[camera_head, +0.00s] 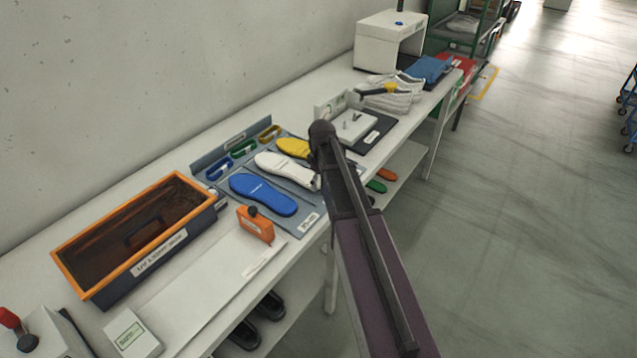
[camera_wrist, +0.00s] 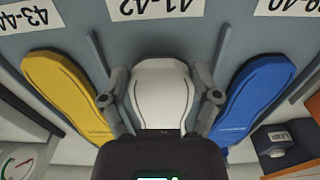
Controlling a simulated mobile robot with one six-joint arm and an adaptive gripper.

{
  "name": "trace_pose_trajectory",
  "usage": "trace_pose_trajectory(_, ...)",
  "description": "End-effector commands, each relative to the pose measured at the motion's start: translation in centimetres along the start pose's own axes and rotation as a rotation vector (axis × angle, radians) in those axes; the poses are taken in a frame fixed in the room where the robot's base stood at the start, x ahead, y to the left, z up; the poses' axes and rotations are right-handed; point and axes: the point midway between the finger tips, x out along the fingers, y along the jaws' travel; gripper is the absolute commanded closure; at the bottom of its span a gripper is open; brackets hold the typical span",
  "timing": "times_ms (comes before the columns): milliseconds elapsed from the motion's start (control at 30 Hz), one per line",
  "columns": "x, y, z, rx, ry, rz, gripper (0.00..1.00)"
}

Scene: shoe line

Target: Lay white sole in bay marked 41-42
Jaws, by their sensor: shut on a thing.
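The white sole (camera_head: 283,166) is in the middle of the grey sole board (camera_head: 301,229), between the blue sole (camera_head: 262,194) and the yellow sole (camera_head: 292,147). In the wrist view my gripper (camera_wrist: 160,100) has a finger on each side of the white sole (camera_wrist: 161,78) and is shut on it. The label 41-42 (camera_wrist: 166,8) is straight beyond the sole's end. I cannot tell whether the sole touches the bay floor. In the head view my arm hides the gripper and one end of the sole.
An orange-rimmed box (camera_head: 103,291) stands left of the board, with an orange tool (camera_head: 255,224) nearby. Colored loops (camera_head: 244,148) lie behind the soles. A white device (camera_head: 353,127) and white shoes (camera_head: 393,99) stand farther along the bench. The aisle floor (camera_head: 520,190) is clear.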

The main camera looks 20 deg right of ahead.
Motion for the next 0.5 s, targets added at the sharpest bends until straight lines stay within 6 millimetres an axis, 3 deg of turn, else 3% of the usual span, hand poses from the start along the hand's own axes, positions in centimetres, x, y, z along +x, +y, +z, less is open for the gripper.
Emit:
trace_pose_trajectory(200,1.34,0.02,0.04,0.000,0.001,0.000,0.81)
trace_pose_trajectory(500,1.62,0.04,0.07,0.001,0.000,0.000,0.81)
